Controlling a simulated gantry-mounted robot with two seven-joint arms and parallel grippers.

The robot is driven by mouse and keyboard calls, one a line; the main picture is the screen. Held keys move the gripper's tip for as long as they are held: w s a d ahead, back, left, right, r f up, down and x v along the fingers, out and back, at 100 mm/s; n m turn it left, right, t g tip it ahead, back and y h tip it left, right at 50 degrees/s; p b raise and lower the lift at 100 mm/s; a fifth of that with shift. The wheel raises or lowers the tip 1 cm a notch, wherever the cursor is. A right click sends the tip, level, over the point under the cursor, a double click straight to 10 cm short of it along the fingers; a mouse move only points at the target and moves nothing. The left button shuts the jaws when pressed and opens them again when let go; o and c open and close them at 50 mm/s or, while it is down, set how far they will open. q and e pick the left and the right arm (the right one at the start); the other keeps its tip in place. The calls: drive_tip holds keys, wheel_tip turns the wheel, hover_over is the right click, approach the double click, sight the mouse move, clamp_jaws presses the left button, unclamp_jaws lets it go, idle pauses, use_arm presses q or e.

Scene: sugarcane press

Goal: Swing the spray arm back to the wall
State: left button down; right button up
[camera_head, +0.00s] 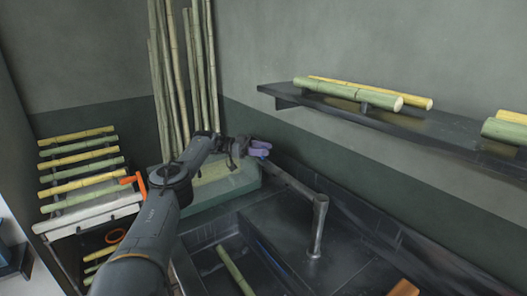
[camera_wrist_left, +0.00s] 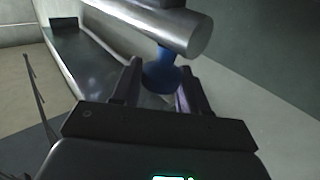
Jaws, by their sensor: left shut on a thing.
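The spray arm (camera_head: 292,181) is a grey metal bar. It runs from an upright post (camera_head: 317,230) at the sink back and to the left, toward the wall. In the left wrist view its round metal end (camera_wrist_left: 160,26) crosses the top of the picture, with a blue nozzle or knob (camera_wrist_left: 162,73) below it. My left gripper (camera_head: 262,149), with purple fingers, is at the bar's far end. In the wrist view its fingers (camera_wrist_left: 160,88) stand on both sides of the blue part and are shut on it. My right gripper is not in view.
A wall shelf (camera_head: 400,126) with cane pieces juts out at the right. A rack of canes (camera_head: 80,165) is at the left. The dark sink (camera_head: 270,225) lies in front.

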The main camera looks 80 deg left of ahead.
use_arm(q)
drive_tip(key=c, duration=1)
unclamp_jaws()
drive_tip(key=shift+f, duration=0.4)
drive_tip(key=shift+o, duration=1.3)
drive_tip(key=shift+w+r, duration=0.1)
drive_tip(key=shift+w, duration=0.25)
drive_tip(key=shift+r, duration=0.15)
